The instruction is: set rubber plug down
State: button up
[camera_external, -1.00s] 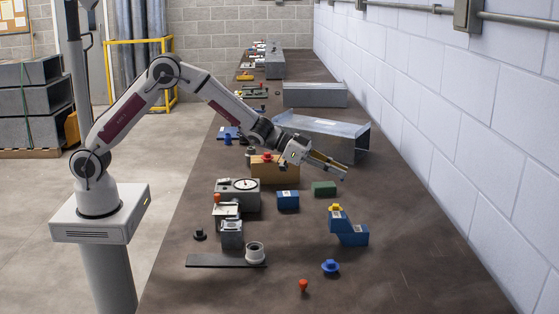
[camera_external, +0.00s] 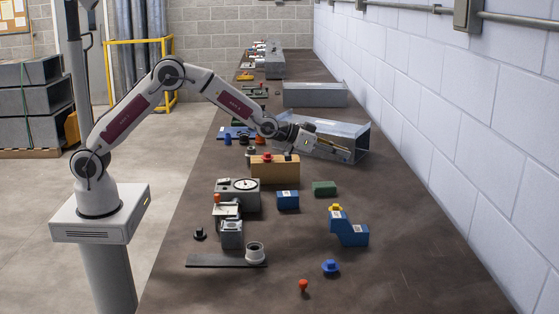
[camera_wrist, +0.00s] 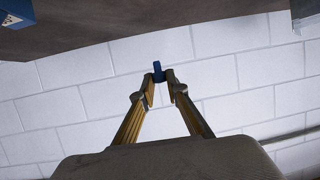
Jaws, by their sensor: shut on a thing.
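My gripper (camera_wrist: 159,88) has its two yellow fingers closed on a small dark blue piece (camera_wrist: 158,71), which appears to be the rubber plug. It shows between the fingertips in the wrist view, with the white block wall behind it. In the external view my gripper (camera_external: 350,150) is in front of the open grey duct (camera_external: 357,139), pointing right and slightly down. The held plug is too small to make out there. Whether it touches anything cannot be told.
A blue block (camera_external: 288,200), a green block (camera_external: 324,188) and a stepped blue block (camera_external: 349,230) stand nearer. A blue knob (camera_external: 330,267) and orange plug (camera_external: 304,286) are at the front. The right side of the table is clear.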

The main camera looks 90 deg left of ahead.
jog(key=s+a+f+n+g+y, duration=0.2)
jog(key=a+f+n+y, duration=0.1)
jog(key=a, duration=0.7)
jog(key=s+a+f+n+g+y, duration=0.1)
jog(key=a+n+y, duration=0.4)
jog(key=a, duration=0.5)
notch_tip(320, 180, down, 3)
jog(key=shift+s+a+r+g, duration=0.15)
jog(key=shift+s+g, duration=0.25)
jog(key=shift+s, duration=0.45)
jog(key=shift+f, duration=3.2)
jog(key=shift+f, duration=1.85)
jog(key=shift+f, duration=0.15)
